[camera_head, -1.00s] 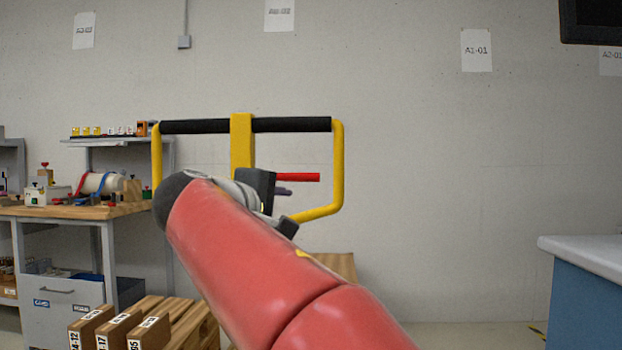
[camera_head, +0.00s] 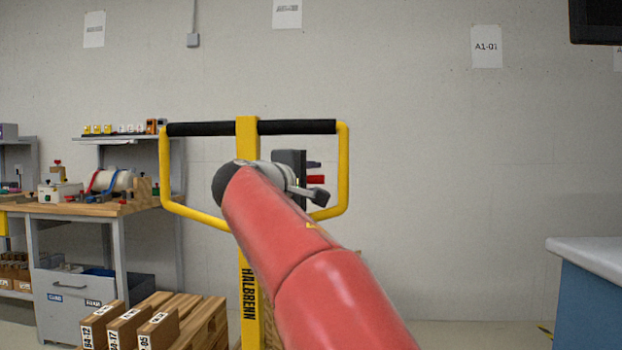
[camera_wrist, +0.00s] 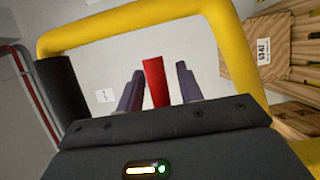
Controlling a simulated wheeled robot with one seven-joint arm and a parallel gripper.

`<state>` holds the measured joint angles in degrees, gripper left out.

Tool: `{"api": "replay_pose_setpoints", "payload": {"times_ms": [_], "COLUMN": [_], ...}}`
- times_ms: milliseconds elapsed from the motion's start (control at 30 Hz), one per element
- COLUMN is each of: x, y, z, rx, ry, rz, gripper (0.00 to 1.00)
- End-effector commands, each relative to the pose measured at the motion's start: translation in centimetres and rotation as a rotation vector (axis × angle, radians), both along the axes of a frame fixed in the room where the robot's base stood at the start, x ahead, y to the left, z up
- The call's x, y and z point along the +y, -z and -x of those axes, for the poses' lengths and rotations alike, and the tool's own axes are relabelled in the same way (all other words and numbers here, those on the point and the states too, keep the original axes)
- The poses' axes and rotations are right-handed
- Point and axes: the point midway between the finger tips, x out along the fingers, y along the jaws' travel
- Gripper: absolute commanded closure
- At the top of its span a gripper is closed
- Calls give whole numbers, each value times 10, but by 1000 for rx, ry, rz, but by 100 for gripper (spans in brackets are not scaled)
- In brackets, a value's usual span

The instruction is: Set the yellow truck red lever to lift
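The yellow truck handle (camera_head: 344,180) stands ahead of me, a yellow frame with black grips on a yellow mast marked HALBRENN. The red lever (camera_head: 316,179) sticks out to the right inside the frame, partly hidden by my gripper. In the wrist view the red lever (camera_wrist: 155,82) stands between my two dark fingers, with a gap visible on each side. My gripper (camera_wrist: 158,88) is open around the lever. In the head view my gripper (camera_head: 314,172) is at the lever, mostly hidden behind my wrist. The lever's base is hidden.
A workbench (camera_head: 95,209) with a spool and small devices stands at the left. A wooden pallet (camera_head: 205,318) with labelled blocks is at the lower left. A blue counter (camera_head: 590,300) is at the right. The wall between the handle and the counter is clear.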

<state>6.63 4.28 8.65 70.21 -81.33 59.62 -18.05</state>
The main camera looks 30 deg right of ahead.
Motion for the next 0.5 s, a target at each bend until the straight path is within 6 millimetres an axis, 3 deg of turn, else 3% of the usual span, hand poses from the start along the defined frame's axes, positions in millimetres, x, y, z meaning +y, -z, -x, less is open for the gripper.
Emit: {"api": "replay_pose_setpoints", "payload": {"times_ms": [100, 367, 500], "x": [0, 0, 0], "y": [0, 0, 0], "z": [0, 0, 0], "rx": [0, 1, 1], "ry": [0, 0, 0], "rz": [0, -1, -1], "gripper": [64, 98, 100]}}
